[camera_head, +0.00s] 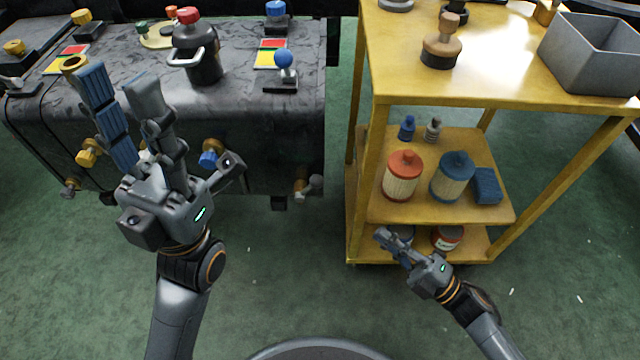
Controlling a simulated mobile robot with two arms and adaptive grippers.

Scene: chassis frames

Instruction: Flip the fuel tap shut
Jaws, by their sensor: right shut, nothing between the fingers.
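A dark grey tank-like block (250,115) stands at the left. Its front carries a yellow tap-like fitting (87,152), a blue one (210,155) and a brass-and-grey one (305,187). On top is a blue-knobbed lever (285,64) on a dark base beside a red-and-yellow plate (270,52). I cannot tell which fitting is the fuel tap. My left gripper (118,78) is open and empty, its fingers apart over the front left of the block, hiding part of it. My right gripper (382,236) is shut and empty, low in front of the yellow cart.
The yellow cart (405,85) at right holds an orange-capped jar (403,178), a blue-capped jar (453,180) and a grey bin (592,58). A red-capped dark canister (200,52) stands on the block. Green floor (300,265) is clear between block and cart.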

